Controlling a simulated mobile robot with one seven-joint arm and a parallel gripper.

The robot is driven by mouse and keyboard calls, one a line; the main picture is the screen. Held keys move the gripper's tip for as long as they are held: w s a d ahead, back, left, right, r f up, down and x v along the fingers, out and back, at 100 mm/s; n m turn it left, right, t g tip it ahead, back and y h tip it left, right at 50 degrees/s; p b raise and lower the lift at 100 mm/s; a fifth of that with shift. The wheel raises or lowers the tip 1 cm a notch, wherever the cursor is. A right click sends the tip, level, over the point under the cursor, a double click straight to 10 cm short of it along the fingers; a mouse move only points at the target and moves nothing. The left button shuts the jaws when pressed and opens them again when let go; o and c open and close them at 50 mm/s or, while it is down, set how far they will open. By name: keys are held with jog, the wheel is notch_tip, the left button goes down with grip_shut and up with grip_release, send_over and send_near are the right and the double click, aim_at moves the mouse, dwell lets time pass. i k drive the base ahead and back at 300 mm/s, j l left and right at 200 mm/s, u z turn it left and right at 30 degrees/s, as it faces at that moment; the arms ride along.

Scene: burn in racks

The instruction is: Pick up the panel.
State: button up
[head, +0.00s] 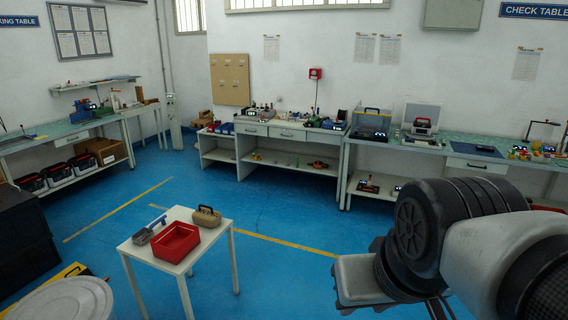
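I cannot tell for sure which thing is the panel. A brown board (229,79) hangs flat on the back wall. A grey-green wall box (451,14) is at the top right. A dark flat rectangle (475,149) lies on the right part of the back bench. My arm fills the lower right foreground and hides part of the floor and bench. My gripper's fingers cannot be made out, and nothing is seen held.
A small white table (196,256) in front carries a red tray (176,242), a brown handled case (207,216) and a grey tool. Cluttered benches line the back and left walls. A white round drum (62,300) is at lower left. Blue floor between is open.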

aim_at(482, 148)
jog(key=i+l+z, duration=0.25)
jog(key=z, duration=0.15)
jog(key=i+l+z, duration=0.35)
jog(key=i+z, duration=0.6)
jog(key=i, duration=3.25)
jog(key=i+u, duration=0.25)
jog(key=i, duration=0.3)
jog(key=i+l+u, duration=0.2)
jog(key=i, duration=0.35)
jog(key=i+l+u, duration=0.25)
jog(key=i, duration=0.3)
jog(key=i+l+u, duration=0.25)
jog(key=i+l, duration=0.15)
jog(key=i, duration=0.15)
